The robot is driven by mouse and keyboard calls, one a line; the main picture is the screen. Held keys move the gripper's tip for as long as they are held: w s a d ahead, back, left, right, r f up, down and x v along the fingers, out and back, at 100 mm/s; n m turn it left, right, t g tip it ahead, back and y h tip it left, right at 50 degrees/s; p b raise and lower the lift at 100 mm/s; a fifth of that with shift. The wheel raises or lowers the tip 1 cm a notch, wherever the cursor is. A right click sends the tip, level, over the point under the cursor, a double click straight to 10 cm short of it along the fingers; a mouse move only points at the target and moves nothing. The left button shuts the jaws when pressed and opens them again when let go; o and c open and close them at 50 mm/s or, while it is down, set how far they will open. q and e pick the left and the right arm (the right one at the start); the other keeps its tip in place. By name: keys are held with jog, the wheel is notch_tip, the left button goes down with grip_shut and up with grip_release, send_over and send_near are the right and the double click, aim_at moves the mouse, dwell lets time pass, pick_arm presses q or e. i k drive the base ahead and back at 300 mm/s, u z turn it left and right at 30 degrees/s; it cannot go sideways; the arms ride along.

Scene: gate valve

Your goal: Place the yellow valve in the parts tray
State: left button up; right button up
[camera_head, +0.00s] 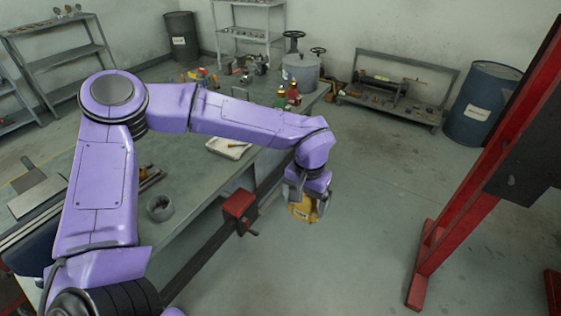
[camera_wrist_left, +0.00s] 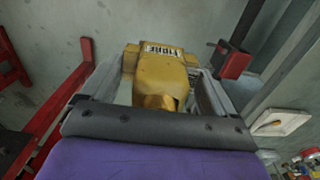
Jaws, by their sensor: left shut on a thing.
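The yellow valve (camera_head: 303,209) hangs from my left gripper (camera_head: 306,196), out past the front edge of the workbench and above the floor. In the left wrist view the valve (camera_wrist_left: 160,78) sits between the two fingers of the gripper (camera_wrist_left: 158,92), which is shut on it. A white label with dark print shows on the valve. A shallow whitish tray (camera_head: 229,147) lies on the bench, left of the gripper and farther back, with a small yellow item in it. Part of it also shows at the right of the left wrist view (camera_wrist_left: 280,122). My right gripper is not in view.
A red vise (camera_head: 238,206) is at the bench (camera_head: 200,215) edge, between the valve and the near bench top. A grey ring (camera_head: 160,208) lies on the bench. A red frame (camera_head: 455,190) stands at right; the floor between is clear.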

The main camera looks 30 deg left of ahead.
aim_at(223, 145)
jog(key=z, duration=0.2)
jog(key=i, duration=0.8)
jog(key=u, duration=0.55)
jog(key=i, duration=1.1)
jog(key=u, duration=0.95)
